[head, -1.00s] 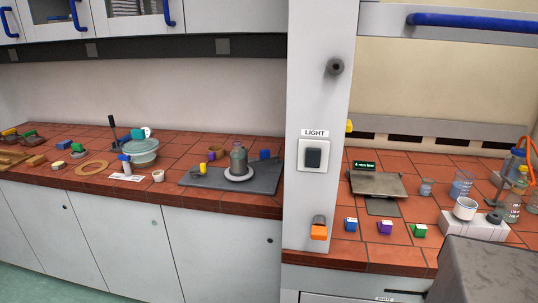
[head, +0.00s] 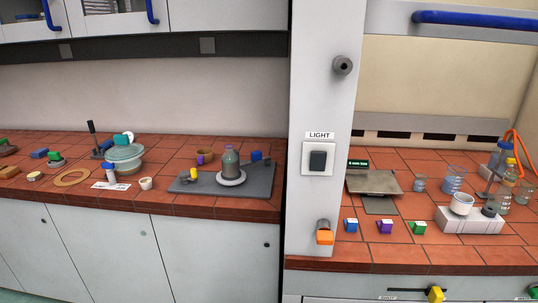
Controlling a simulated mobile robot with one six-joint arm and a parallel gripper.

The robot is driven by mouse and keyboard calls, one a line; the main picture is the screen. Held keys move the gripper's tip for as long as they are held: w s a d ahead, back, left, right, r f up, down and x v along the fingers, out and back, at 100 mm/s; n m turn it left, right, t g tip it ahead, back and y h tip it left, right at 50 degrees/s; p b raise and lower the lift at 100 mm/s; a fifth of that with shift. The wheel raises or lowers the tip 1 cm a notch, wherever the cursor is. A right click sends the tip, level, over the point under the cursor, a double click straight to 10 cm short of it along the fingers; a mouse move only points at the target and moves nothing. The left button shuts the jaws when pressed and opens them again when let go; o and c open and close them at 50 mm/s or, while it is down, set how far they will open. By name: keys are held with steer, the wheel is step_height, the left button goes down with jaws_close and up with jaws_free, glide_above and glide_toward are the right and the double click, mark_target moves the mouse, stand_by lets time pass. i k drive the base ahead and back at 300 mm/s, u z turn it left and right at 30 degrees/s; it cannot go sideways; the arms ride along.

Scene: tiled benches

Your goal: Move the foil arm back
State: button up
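I cannot pick out the foil arm for sure. On the left bench a flat grey plate (head: 262,187) carries a grey-green bottle (head: 229,165) standing on a round white disc (head: 231,180). A small yellow-topped part (head: 193,174) sits at the plate's left side, and a blue block (head: 256,156) is at its back edge. Further left, a dark upright lever (head: 92,129) rises from a small base behind a lidded bowl (head: 123,160); parts of that base are hidden. My gripper is not in view.
A grey-white pillar (head: 320,90) with a light switch (head: 318,160) and an orange-ended knob (head: 324,234) separates the benches. The right bench holds a tilted plate (head: 374,181), coloured blocks (head: 385,226) and glassware (head: 453,180).

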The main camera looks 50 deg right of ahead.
mark_target(257, 156)
steer(key=u, duration=0.65)
steer(key=k, duration=0.15)
steer(key=z, duration=2.1)
steer(key=k, duration=0.9)
steer(key=u, duration=0.2)
steer(key=i, duration=0.65)
